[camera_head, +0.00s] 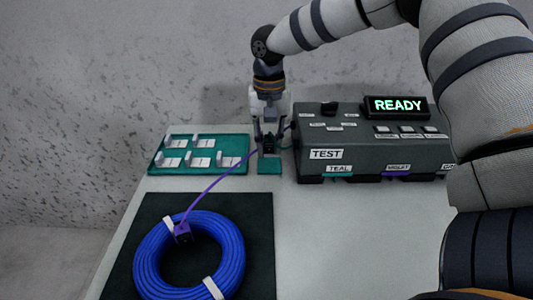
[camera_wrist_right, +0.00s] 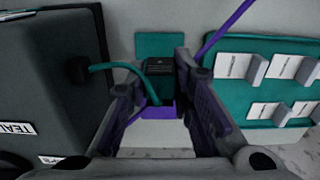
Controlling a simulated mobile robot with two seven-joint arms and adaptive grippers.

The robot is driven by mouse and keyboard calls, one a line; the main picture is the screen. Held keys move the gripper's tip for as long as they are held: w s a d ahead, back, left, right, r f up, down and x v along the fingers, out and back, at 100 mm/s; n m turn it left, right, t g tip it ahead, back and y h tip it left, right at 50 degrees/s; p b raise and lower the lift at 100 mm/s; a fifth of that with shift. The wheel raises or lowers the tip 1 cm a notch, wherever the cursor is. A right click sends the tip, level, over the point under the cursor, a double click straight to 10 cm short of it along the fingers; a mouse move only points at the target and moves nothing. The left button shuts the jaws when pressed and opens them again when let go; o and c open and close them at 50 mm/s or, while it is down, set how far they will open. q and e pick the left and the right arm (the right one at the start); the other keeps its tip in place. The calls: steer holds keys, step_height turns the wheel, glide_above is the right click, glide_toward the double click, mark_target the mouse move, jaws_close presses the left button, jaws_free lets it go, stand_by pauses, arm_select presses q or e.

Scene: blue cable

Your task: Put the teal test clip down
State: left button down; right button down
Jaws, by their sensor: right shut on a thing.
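My right gripper (camera_head: 268,148) points straight down just left of the tester box, above a small teal pad (camera_head: 268,167). In the right wrist view its fingers (camera_wrist_right: 170,105) are shut around a dark clip (camera_wrist_right: 160,78), the teal test clip, with a teal lead (camera_wrist_right: 104,67) running to the tester box. The teal pad (camera_wrist_right: 158,43) shows just beyond the clip. I cannot tell whether the clip touches the surface. A violet patch shows between the fingers; what it belongs to is unclear. My left gripper is not in view.
The tester box (camera_head: 370,145) reads READY. A teal tray (camera_head: 243,142) with white labelled holders lies left. A blue cable coil (camera_head: 150,262) lies on a black mat (camera_head: 262,240). A violet lead (camera_head: 218,184) runs from the violet clip (camera_head: 183,233) on the coil past my gripper.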

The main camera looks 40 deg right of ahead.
mark_target(270, 165)
steer(key=f, duration=0.3)
steer(key=shift+w+d+f, duration=0.25)
steer(key=shift+d+f, duration=0.05)
steer(key=shift+f, duration=0.05)
steer(key=shift+s+f, duration=0.1)
steer(key=shift+f, duration=0.45)
steer(key=c, duration=1.4)
jaws_free()
steer(key=shift+f, duration=0.1)
step_height(270, 165, up, 13)
steer(key=shift+r, duration=0.2)
